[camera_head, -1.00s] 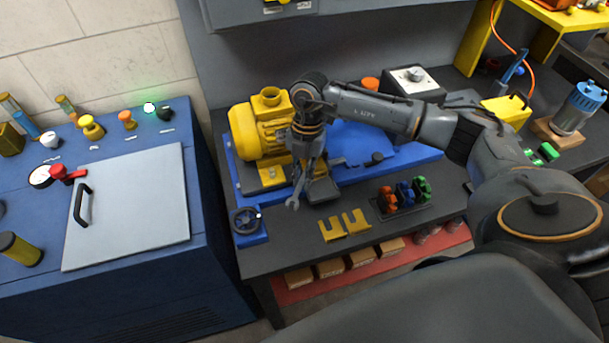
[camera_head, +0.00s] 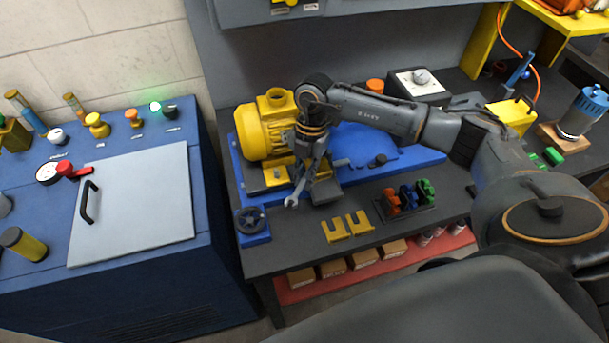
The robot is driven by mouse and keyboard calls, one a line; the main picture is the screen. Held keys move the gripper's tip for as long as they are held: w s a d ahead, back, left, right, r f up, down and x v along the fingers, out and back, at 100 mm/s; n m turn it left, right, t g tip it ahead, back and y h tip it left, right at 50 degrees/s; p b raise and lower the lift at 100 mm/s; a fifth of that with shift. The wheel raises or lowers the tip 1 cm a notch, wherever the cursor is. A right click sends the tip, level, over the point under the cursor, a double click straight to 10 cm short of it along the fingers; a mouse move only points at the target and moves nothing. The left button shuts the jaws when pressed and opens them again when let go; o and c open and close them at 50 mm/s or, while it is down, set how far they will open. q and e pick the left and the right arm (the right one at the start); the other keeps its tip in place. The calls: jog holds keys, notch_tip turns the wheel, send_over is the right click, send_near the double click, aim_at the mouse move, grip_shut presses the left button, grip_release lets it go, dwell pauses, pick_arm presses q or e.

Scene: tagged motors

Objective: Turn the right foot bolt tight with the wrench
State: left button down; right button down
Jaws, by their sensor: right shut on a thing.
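My right gripper (camera_head: 308,163) points down over the front of the blue motor base, beside the yellow motor (camera_head: 263,135). It is shut on a grey wrench (camera_head: 292,201), whose open-ended jaw hangs below the fingers at the base's front edge. The blue base (camera_head: 362,172) carries the motor at its left end. The gripper and arm hide part of the base. A foot bolt (camera_head: 277,173) shows at the motor's front foot; I cannot tell which bolt the wrench is near. My left gripper is not in view.
A blue handwheel block (camera_head: 251,224) stands at the bench's front left. Yellow slotted shims (camera_head: 348,228) lie on the bench front. A dark tray holds orange, blue and green parts (camera_head: 408,196). A blue cabinet (camera_head: 210,215) with knobs stands at left.

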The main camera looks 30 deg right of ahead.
jog(key=shift+r, duration=0.25)
jog(key=shift+r+p, duration=0.15)
jog(key=shift+p, duration=0.2)
jog(key=shift+s+d+f+n, duration=0.1)
jog(key=shift+s+f+n, duration=0.05)
jog(key=shift+f+n, duration=0.15)
dwell(0.5)
jog(key=shift+r, duration=0.2)
jog(key=shift+r, duration=0.4)
jog(key=shift+r+p, duration=0.15)
jog(key=shift+p, duration=0.2)
jog(key=shift+p+v, duration=0.75)
jog(key=shift+v, duration=0.2)
jog(key=shift+s+r, duration=0.1)
jog(key=shift+s, duration=0.05)
